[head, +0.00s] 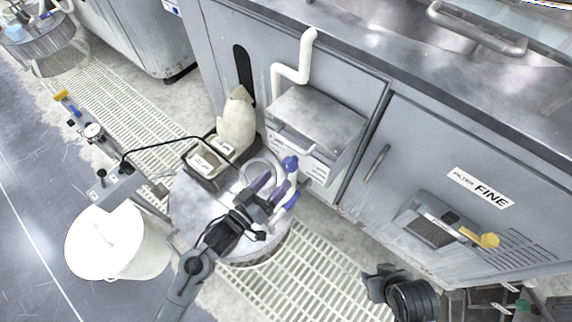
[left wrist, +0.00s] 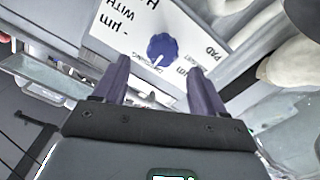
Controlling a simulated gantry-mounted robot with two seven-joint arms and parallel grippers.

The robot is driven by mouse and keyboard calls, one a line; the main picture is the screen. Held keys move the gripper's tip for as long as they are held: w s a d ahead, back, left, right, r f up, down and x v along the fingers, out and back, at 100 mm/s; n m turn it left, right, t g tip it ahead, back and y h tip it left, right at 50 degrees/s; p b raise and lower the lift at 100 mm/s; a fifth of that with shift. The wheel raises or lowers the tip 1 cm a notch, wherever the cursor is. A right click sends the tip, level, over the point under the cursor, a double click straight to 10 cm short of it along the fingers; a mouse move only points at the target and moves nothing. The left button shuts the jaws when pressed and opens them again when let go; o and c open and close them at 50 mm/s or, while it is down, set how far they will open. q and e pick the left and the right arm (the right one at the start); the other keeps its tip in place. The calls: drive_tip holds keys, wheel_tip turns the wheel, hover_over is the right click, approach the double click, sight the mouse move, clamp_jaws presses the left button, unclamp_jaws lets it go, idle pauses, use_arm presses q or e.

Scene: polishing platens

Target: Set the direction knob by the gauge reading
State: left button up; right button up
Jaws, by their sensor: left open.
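A blue knob (left wrist: 160,47) sits on a white lettered panel (left wrist: 185,22) in the left wrist view. A blue knob (head: 290,162) also shows in the head view, just beyond my left gripper. My left gripper (head: 270,187) has purple fingers and is open and empty. In the left wrist view its fingers (left wrist: 160,75) stand either side of the knob, with the knob beyond the tips and apparently not touched. A small round gauge (head: 93,130) with a white face stands at the left of the head view. Its reading is too small to tell.
A round grey platen (head: 190,212) lies below my left arm, with a tray (head: 212,156) of pale blocks on it. A white bucket (head: 150,250) stands to the left. A grey cabinet (head: 420,150) marked FILTER FINE is at the right. A dark part, possibly my right arm's end, is at lower right.

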sight(287, 167)
use_arm(q)
drive_tip(key=b+x, duration=0.2)
drive_tip(key=x, duration=0.4)
drive_tip(key=shift+w+d+f+b, duration=0.1)
drive_tip(key=shift+w+b, duration=0.2)
drive_tip(key=shift+w, duration=0.3)
drive_tip(key=shift+d, duration=0.1)
drive_tip(key=c, duration=1)
